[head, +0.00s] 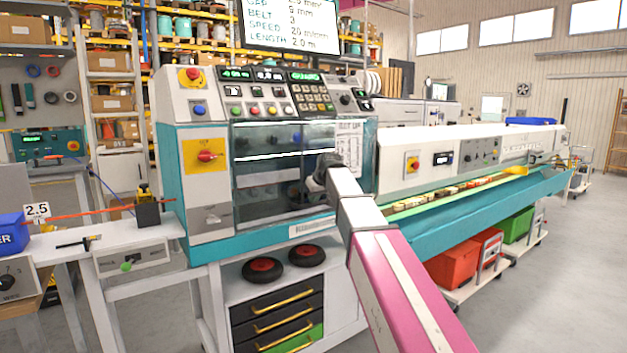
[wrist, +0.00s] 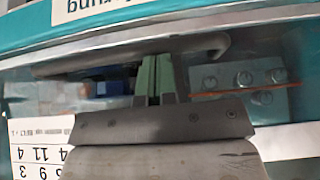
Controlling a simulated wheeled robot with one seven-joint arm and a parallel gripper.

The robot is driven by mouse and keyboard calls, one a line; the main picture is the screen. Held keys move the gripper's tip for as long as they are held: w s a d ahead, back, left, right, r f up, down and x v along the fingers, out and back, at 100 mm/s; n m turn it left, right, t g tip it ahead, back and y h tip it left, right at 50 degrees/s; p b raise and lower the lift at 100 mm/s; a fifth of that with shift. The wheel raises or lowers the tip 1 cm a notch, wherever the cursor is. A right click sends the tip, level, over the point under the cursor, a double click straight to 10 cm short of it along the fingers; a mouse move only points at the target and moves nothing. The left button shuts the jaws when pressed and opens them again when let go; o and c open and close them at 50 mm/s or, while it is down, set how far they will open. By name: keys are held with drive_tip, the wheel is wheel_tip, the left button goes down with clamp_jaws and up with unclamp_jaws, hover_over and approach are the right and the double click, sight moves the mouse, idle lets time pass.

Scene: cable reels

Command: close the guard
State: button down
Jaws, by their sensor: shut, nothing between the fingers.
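The guard (head: 270,185) is a clear panel across the front of the teal and white machine (head: 210,205), below its control panel. Machine parts show dimly through it. I cannot tell whether it is fully closed. My gripper (wrist: 157,62) is shut and empty, with its green fingertips at a grey bar-like handle (wrist: 110,50) in the wrist view. The bar's bent end is right of the fingers. I cannot tell whether they touch it. In the head view my wrist is at the guard's lower right, and my fingertips are hidden.
A control panel (head: 285,92) with a lit green display sits above the guard. A long conveyor (head: 480,205) runs off to the right. A drawer cabinet (head: 275,315) with two black and red reels stands below. A work table (head: 110,240) adjoins at left.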

wheel_tip(320, 180, down, 2)
drive_tip(key=shift+f, duration=0.55)
